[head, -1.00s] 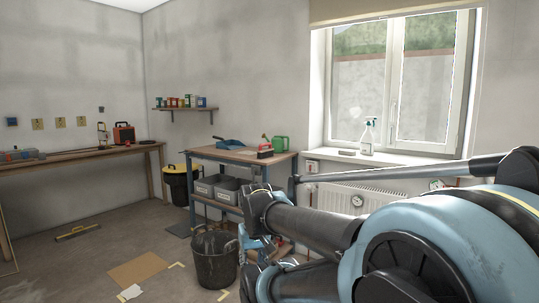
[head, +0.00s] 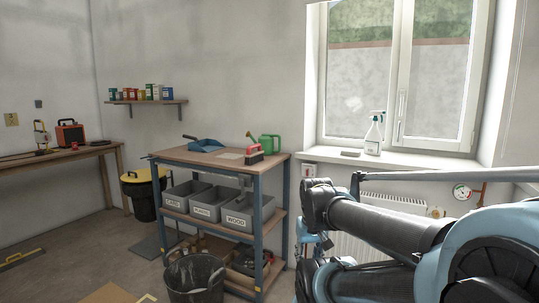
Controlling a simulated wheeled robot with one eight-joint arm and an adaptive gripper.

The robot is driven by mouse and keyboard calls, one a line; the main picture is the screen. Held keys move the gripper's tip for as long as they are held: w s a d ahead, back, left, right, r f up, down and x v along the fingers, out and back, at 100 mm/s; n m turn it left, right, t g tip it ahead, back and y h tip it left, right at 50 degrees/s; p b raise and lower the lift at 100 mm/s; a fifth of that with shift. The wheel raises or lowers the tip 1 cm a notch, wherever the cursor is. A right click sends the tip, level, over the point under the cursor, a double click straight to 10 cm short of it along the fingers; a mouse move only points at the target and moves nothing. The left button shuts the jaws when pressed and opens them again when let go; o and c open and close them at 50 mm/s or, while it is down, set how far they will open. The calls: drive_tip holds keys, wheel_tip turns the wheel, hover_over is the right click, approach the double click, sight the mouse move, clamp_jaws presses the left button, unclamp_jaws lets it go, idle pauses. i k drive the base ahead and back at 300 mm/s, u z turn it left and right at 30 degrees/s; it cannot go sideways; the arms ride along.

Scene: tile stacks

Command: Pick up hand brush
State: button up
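A small red and dark item (head: 254,156), perhaps the hand brush, lies on the wooden top of a blue-framed shelf trolley (head: 225,163), near its right end. It is too small to be sure of its shape. A blue dustpan (head: 205,145) with a dark handle lies on the same top, further left. I cannot make out my gripper's fingers.
A green watering can (head: 270,143) stands behind the red item. Labelled grey bins (head: 248,212) fill the middle shelf. A black bucket (head: 195,280) stands on the floor before the trolley. A spray bottle (head: 374,134) stands on the windowsill. Floor is open at the left.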

sight(251, 158)
drive_tip(key=u, duration=0.45)
drive_tip(key=i, duration=1.25)
drive_tip(key=u, duration=0.75)
